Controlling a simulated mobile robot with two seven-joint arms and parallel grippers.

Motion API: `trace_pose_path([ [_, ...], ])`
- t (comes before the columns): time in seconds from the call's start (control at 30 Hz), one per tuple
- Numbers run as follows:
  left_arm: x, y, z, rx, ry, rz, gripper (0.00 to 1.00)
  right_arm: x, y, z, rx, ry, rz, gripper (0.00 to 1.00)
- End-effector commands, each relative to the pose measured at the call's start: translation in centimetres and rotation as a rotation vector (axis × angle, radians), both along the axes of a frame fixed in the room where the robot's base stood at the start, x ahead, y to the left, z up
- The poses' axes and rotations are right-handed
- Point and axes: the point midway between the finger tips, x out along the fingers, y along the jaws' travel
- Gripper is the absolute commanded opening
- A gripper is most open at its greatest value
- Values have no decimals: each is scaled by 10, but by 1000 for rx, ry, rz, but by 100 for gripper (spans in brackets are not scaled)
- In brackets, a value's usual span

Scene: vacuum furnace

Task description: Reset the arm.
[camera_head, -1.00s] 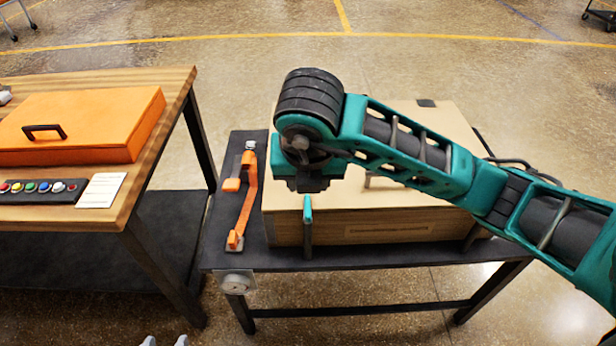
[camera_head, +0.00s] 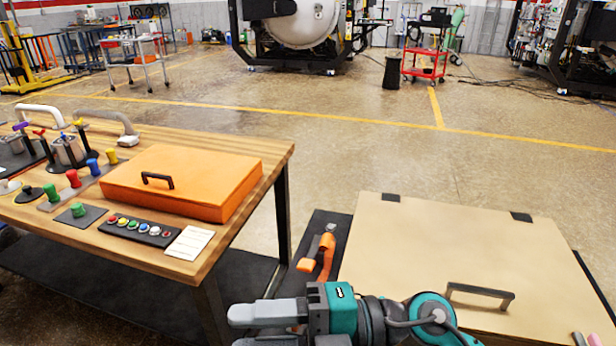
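My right arm (camera_head: 430,320), teal and dark grey, lies along the bottom edge of the view, in front of the dark table with the tan box. My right gripper (camera_head: 240,332) points left. Its two light grey fingers stand a little apart, with nothing seen between them, and the lower finger is cut off by the frame edge. The gripper appears clear of the box and the tables, though its exact distance from the dark table cannot be told. My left gripper is not in view.
A tan box lid (camera_head: 450,250) with a dark handle covers most of the dark table (camera_head: 300,270). An orange lever piece (camera_head: 318,258) stands beside it. The wooden table (camera_head: 150,256) at left carries an orange case (camera_head: 190,180), a button strip (camera_head: 140,229) and knobs. Floor behind is open.

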Motion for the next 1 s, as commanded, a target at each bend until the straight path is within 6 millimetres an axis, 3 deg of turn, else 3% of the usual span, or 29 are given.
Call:
trace_pose_path([
  [0.1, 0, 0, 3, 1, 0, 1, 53, 30, -22, 18, 282, 192, -231, 39],
  [0.2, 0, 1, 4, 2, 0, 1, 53, 63, -57, 9, 452, 368, -476, 39],
  [0.27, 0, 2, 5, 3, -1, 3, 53, 80, -84, -9, 518, 487, -638, 39],
  [0.37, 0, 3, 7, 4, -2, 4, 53, 96, -131, -60, 571, 703, -915, 39],
  [0.4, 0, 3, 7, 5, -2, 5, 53, 96, -149, -85, 571, 795, -1021, 39],
  [0.47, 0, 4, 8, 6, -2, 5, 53, 89, -173, -123, 553, 927, -1162, 39],
  [0.6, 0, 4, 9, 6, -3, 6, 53, 54, -210, -200, 463, 1198, -1400, 39],
  [0.7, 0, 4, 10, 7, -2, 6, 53, 27, -224, -235, 395, 1339, -1494, 39],
  [0.83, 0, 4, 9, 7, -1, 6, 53, 4, -231, -259, 339, 1443, -1550, 39],
  [1.0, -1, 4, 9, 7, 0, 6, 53, -1, -232, -264, 329, 1466, -1560, 39],
])
